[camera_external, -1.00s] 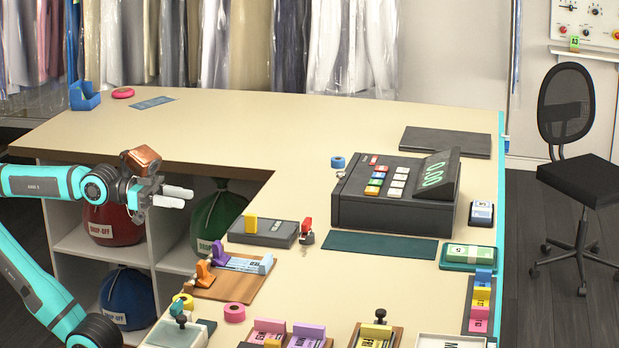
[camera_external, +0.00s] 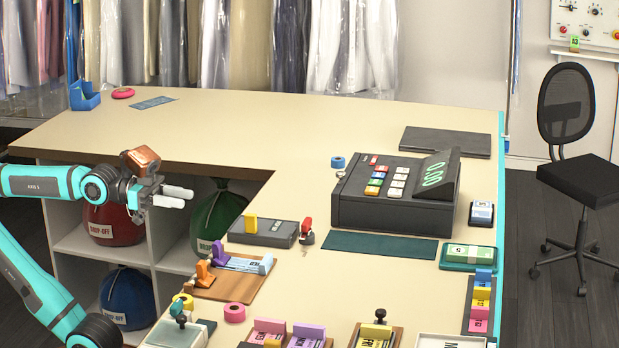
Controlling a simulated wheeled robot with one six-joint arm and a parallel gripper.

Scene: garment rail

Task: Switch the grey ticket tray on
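My gripper (camera_external: 174,196) is left of the box, out past the counter's inner edge, in front of the shelves. Its two pale fingers point right, stand apart and hold nothing.
The cash register (camera_external: 400,190) stands right of the box. In front are a wooden board (camera_external: 222,287) with orange and purple levers, a pink tape roll (camera_external: 234,312) and several ticket holders. A dark grey strip (camera_external: 468,320) holds coloured tickets. The back counter is mostly clear.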

